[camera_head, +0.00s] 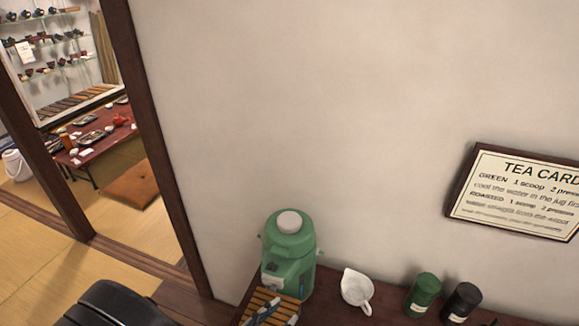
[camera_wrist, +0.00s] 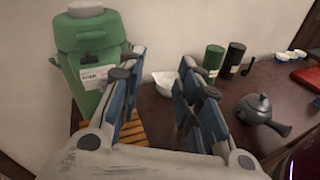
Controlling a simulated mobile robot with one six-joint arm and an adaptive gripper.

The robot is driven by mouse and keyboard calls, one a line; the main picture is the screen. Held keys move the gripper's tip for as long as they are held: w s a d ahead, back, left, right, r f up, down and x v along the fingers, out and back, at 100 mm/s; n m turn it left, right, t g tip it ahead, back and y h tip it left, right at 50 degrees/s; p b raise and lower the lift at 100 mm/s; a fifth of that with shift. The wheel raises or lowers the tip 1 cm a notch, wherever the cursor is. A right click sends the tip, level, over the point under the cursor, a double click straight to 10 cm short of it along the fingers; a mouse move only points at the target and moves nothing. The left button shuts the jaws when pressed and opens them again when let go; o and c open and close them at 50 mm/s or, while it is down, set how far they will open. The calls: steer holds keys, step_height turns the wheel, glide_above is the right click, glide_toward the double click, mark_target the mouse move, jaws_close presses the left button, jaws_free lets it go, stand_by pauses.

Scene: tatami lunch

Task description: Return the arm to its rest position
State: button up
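My gripper (camera_wrist: 158,68) shows in the wrist view with its two blue-padded fingers spread wide apart and nothing between them. It is above the dark wooden counter (camera_wrist: 148,108). A green dispenser with a pale lid (camera_wrist: 88,50) stands to the left of the fingers, and it also shows in the head view (camera_head: 290,244). A slatted wooden tray (camera_wrist: 132,132) lies below the fingers and is partly hidden by them. In the head view only small blue-grey parts, probably my fingertips, show over the slatted tray (camera_head: 262,298) at the bottom edge.
A white jug (camera_head: 356,289), a green canister (camera_head: 422,295) and a black canister (camera_head: 461,302) stand along the wall. A dark teapot (camera_wrist: 262,114) stands to the right. A framed tea card (camera_head: 515,190) hangs above. An open doorway is at the left.

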steer(key=s+d+r+m+g+y, duration=0.1)
steer(key=s+d+r+m+g, duration=0.1)
steer(key=d+r+m+g, duration=0.45)
steer(key=s+d+r+m+g+y, duration=0.1)
steer(key=s+d+r+m+g, duration=0.25)
steer(key=d+m+g, duration=0.4)
steer(key=s+d+r+m+t+y, duration=0.3)
steer(key=r+m+t+y, duration=0.3)
steer(key=r+m+y, duration=0.2)
steer(key=shift+s+d+r+m+y, duration=0.15)
steer(key=shift+s+r+m+y, duration=0.4)
steer(key=shift+r+m, duration=0.95)
steer(key=shift+s+f+m, duration=0.1)
steer(key=shift+f+m, duration=0.2)
steer(key=shift+f, duration=0.05)
